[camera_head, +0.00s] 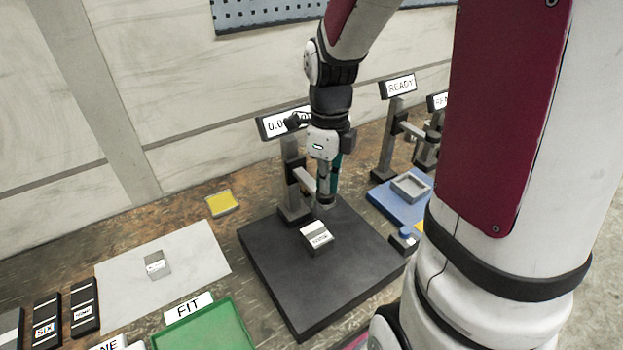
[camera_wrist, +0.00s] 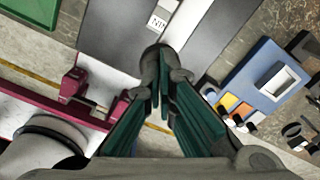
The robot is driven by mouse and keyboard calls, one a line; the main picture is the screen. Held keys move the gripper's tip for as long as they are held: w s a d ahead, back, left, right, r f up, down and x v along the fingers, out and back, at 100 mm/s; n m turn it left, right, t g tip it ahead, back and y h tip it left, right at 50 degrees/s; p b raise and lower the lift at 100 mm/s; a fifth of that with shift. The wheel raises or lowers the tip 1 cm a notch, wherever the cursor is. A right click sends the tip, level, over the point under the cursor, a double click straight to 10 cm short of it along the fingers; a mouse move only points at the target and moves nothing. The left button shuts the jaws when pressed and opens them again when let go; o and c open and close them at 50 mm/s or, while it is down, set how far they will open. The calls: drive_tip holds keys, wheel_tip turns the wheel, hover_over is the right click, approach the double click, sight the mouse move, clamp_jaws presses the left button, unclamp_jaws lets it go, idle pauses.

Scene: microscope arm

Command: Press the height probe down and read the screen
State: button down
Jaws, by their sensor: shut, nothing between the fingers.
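The height probe stand (camera_head: 291,172) rises from the back of a black plate (camera_head: 290,285). Its screen (camera_head: 272,124) shows a reading that starts "0.0"; my wrist hides the rest. A small labelled block (camera_head: 317,238) lies on the plate in front of the stand, and shows at the top of the wrist view (camera_wrist: 160,22). My gripper (camera_head: 326,200) points down beside the stand's arm, behind the block. It is shut with nothing held; its teal fingers meet (camera_wrist: 163,80) in the wrist view. The probe tip is hard to make out; I cannot tell whether the gripper touches it.
A blue base with a grey tray (camera_head: 410,186) and a stand with a "READY" screen (camera_head: 397,86) are at right. A grey sheet (camera_head: 195,250) with a small block (camera_head: 157,265), a green "FIT" tray (camera_head: 205,332) and black cases (camera_head: 84,305) are at left.

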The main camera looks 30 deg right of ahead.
sight(326, 199)
drive_tip(key=shift+f+b, duration=1.25)
drive_tip(key=shift+f, duration=1.15)
drive_tip(key=shift+r, duration=0.1)
drive_tip(key=shift+r+p, duration=2)
drive_tip(key=shift+r, duration=1.95)
wheel_tip(326, 199, up, 12)
